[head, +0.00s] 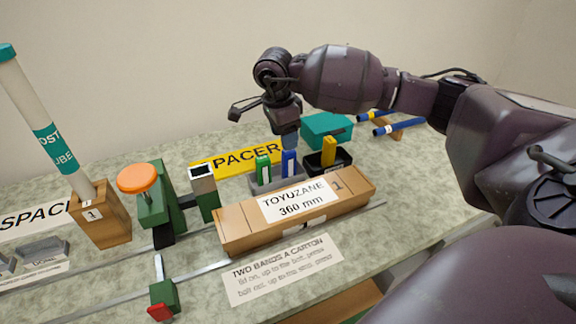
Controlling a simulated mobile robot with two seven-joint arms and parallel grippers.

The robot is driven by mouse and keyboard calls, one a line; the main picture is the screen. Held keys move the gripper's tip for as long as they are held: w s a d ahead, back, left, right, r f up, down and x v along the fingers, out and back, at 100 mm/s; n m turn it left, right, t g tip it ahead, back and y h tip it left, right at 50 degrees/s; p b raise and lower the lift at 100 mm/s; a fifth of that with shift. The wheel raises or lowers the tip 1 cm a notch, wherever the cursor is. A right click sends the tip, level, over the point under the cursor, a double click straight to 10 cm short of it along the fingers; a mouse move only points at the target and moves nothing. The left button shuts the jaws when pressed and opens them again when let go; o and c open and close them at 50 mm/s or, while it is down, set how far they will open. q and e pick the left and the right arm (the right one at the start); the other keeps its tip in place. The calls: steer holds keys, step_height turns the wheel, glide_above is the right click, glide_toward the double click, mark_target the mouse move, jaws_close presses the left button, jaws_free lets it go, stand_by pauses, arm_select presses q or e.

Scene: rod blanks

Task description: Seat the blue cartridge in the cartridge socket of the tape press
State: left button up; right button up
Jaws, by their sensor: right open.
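The blue cartridge (289,163) stands upright in a grey holder (262,187), beside a green cartridge (264,169). My right gripper (290,143) points down right above the blue cartridge. It is open; its fingertips are small and partly merge with the cartridge's top, so I cannot tell whether they are around it. The tape press (160,205) is green with an orange round knob (138,178), left of the holder. A green post with a grey, open square top (202,172) stands at its right; it looks like the cartridge socket. My left gripper is out of view.
A long cardboard carton (232,232) lies in front of the holder, on metal rails (205,270). A black tray with a yellow cartridge (328,150) and a teal box (325,126) stand to the right. A wooden block (110,228) holds a tall tube at the left.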

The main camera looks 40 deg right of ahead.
mark_target(289, 154)
steer(key=f, duration=0.3)
steer(key=d+f+b, duration=0.1)
steer(key=f, duration=0.3)
steer(key=shift+d, duration=0.2)
steer(key=c, duration=1)
